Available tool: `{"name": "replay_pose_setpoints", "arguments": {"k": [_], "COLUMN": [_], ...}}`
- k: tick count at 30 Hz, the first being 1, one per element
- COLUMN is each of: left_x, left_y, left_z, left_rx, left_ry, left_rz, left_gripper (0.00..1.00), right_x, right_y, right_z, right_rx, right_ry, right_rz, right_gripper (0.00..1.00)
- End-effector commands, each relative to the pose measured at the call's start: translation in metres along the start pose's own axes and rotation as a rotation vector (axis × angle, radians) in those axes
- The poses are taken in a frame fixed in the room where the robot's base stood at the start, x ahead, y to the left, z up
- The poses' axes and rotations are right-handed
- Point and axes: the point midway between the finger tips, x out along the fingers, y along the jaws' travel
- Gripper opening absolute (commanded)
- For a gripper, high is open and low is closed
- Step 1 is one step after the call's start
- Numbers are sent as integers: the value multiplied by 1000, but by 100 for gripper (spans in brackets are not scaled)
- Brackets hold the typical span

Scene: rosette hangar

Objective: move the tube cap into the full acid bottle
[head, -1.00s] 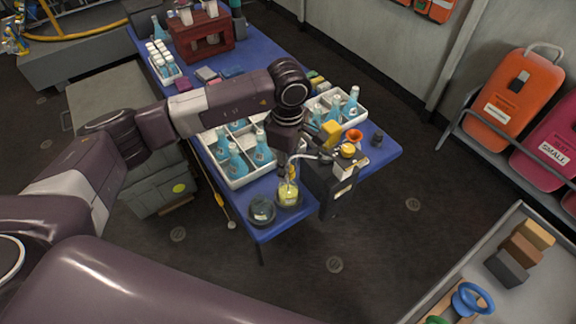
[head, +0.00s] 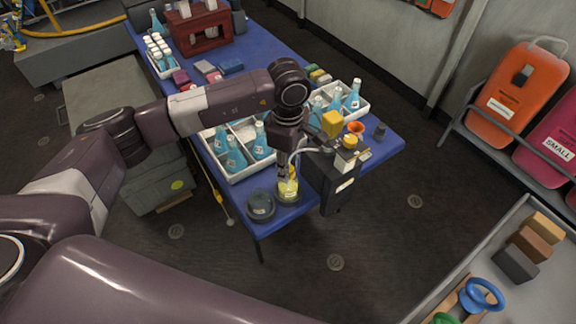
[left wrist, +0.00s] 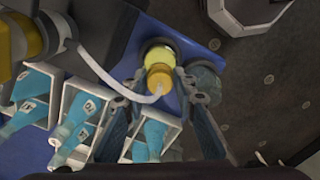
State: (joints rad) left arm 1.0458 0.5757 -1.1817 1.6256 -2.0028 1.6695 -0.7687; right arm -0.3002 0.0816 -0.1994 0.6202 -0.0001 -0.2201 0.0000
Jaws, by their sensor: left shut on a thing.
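The full acid bottle (head: 289,192), a round flask with yellow liquid, stands at the near end of the blue table. In the left wrist view the bottle (left wrist: 159,58) lies directly beyond the cap, in line with it between the fingers. The cap is at the bottle's neck or just above; I cannot tell whether they touch. The gripper hides much of the cap and neck in the head view. My right gripper is out of view.
A dark round jar (head: 261,206) stands left of the bottle. A black pump unit (head: 332,182) is close on the right, joined to the tube. White crates (head: 237,176) of blue bottles stand behind. The dark floor in front of the table is clear.

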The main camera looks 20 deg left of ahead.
Motion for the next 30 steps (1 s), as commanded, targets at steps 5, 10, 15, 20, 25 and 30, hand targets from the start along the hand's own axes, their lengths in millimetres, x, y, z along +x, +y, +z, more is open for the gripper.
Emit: {"name": "replay_pose_setpoints", "arguments": {"k": [5, 10, 15, 20, 25, 30], "left_x": [0, 0, 0, 0, 0, -1], "left_y": [0, 0, 0, 0, 0, 0], "left_z": [0, 0, 0, 0, 0, 0], "left_rx": [0, 0, 0, 0, 0, 0], "left_ry": [0, 0, 0, 0, 0, 0], "left_rz": [0, 0, 0, 0, 0, 0], "left_gripper": [28, 46, 46, 60, 63, 63], "right_x": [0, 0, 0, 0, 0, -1], "right_y": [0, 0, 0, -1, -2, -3], "right_z": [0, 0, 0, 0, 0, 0], "right_rx": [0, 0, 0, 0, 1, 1], "right_ry": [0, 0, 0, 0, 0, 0], "right_rz": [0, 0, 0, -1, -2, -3], "right_gripper": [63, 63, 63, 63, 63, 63]}}
